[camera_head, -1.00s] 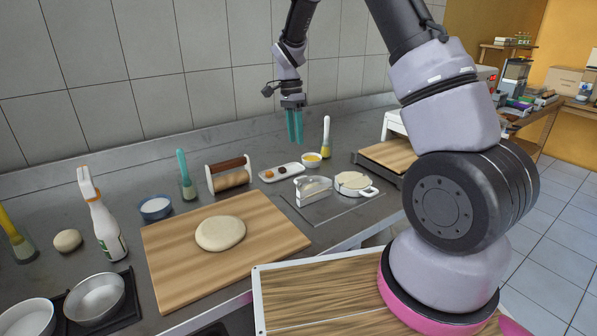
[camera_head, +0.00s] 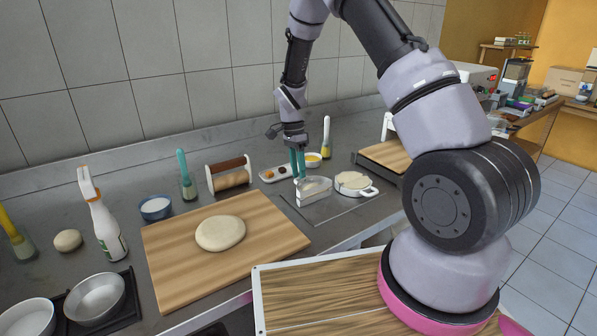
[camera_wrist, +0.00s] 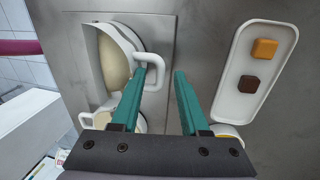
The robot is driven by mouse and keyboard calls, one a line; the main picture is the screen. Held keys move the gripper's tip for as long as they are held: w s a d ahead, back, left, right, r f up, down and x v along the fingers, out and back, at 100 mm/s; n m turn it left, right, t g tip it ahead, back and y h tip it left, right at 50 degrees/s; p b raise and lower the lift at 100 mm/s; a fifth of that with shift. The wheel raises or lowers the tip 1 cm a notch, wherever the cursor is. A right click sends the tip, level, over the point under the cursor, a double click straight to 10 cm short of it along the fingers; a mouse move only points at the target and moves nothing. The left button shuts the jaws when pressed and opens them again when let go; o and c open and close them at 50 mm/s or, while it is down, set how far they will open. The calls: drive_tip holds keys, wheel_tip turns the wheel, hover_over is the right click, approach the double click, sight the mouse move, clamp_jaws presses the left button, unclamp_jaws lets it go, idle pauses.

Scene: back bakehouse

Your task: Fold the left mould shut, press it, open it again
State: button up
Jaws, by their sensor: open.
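The left mould (camera_head: 314,192) is white and sits on a thin grey mat on the counter. One half of it stands raised, and pale dough shows in it in the wrist view (camera_wrist: 113,65). A white loop handle (camera_wrist: 160,72) sticks out from its side. My gripper (camera_head: 297,177) points down at the mould's back left. Its teal fingers are open, and in the wrist view (camera_wrist: 161,74) the handle lies by the left fingertip, partly in the gap. I cannot tell whether they touch. The right mould (camera_head: 352,183) lies flat with pale dough on it.
A white tray (camera_wrist: 248,104) with an orange and a brown piece lies close beside my right finger. A wooden board (camera_head: 178,245) with dough (camera_head: 220,233) lies left.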

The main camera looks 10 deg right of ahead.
clamp_jaws()
idle(1.4)
